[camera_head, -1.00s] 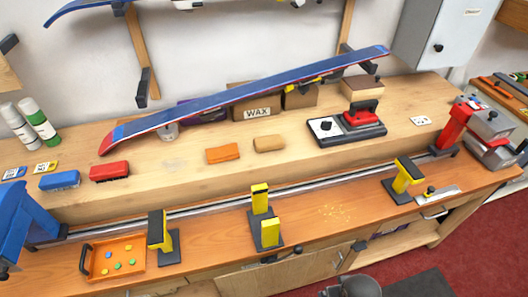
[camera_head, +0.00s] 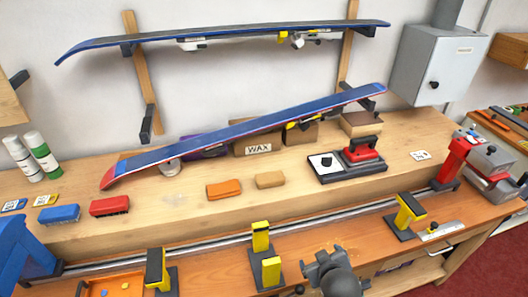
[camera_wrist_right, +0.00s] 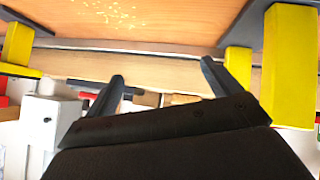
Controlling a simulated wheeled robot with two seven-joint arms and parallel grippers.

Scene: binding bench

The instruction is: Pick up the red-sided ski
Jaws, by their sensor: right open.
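The red-sided ski (camera_head: 245,131) has a blue top and red along its edge. It slants across the back of the bench in the head view, its left end low near the bench top and its right end higher, by a wall bracket. A second ski (camera_head: 225,36) with blue edges rests above it on wall brackets. My right gripper (camera_head: 325,258) is low in the head view, in front of the bench and well apart from the ski. Its two fingers (camera_wrist_right: 163,85) are spread and empty in the right wrist view. My left gripper is not in view.
Yellow-topped vises (camera_head: 262,238) stand along the front rail. A wax box (camera_head: 258,147), an orange block (camera_head: 224,188), a red brush (camera_head: 109,206) and a red iron (camera_head: 362,150) on a stand lie under or before the ski. A grey cabinet (camera_head: 435,62) hangs right.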

